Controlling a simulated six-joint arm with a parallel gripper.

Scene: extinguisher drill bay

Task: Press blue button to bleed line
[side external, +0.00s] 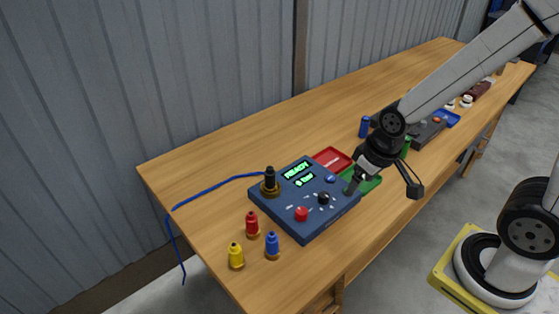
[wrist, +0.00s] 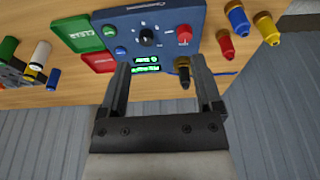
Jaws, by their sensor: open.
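A dark blue control box (side external: 283,218) stands on the bench, its screen (side external: 298,172) lit green with "READY" and what looks like "0 bar". A round blue button (side external: 330,179) sits on its top. My gripper (side external: 352,187) is over the box's right edge, near the blue button; contact cannot be told. Its jaws (wrist: 161,70) are open and empty.
A black fitting (side external: 270,178) with a brass base stands on the box, near a blue hose (side external: 215,189). Red (side external: 252,225), yellow (side external: 236,256) and blue (side external: 272,245) bottles stand in front.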

